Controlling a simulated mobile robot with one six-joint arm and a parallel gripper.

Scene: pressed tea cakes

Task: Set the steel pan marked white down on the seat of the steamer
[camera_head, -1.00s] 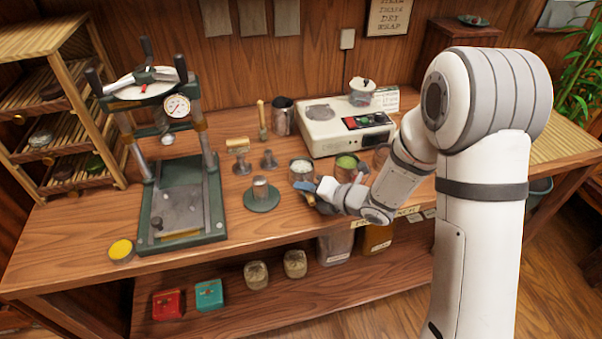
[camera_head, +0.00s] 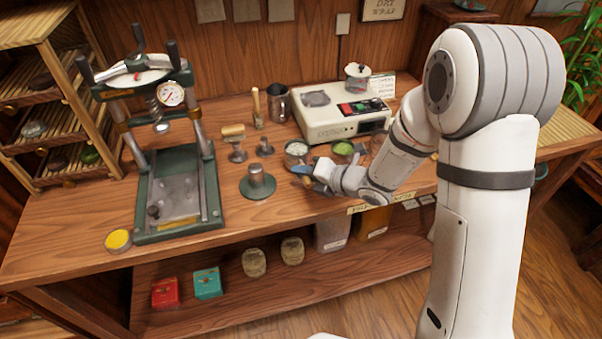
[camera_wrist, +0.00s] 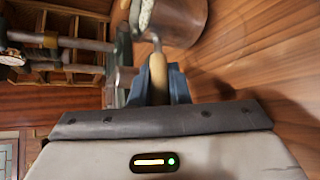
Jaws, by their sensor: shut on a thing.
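The steel pan with white contents (camera_head: 297,149) is at the front middle of the bench, just left of the pan with green contents. It also shows at the top of the wrist view (camera_wrist: 183,20), with a wooden handle. My gripper (camera_wrist: 158,90) is shut on this handle, its blue fingers on either side. In the head view my gripper (camera_head: 303,174) is in front of the pan. I cannot tell whether the pan touches the bench. The steamer (camera_head: 325,126) is a white box behind the pan. Its round grey seat (camera_head: 315,98) is bare on the top left.
A lidded pot (camera_head: 357,76) stands on the steamer's right. The pan with green contents (camera_head: 343,148) is close to my gripper. A green press (camera_head: 178,190) stands further left.

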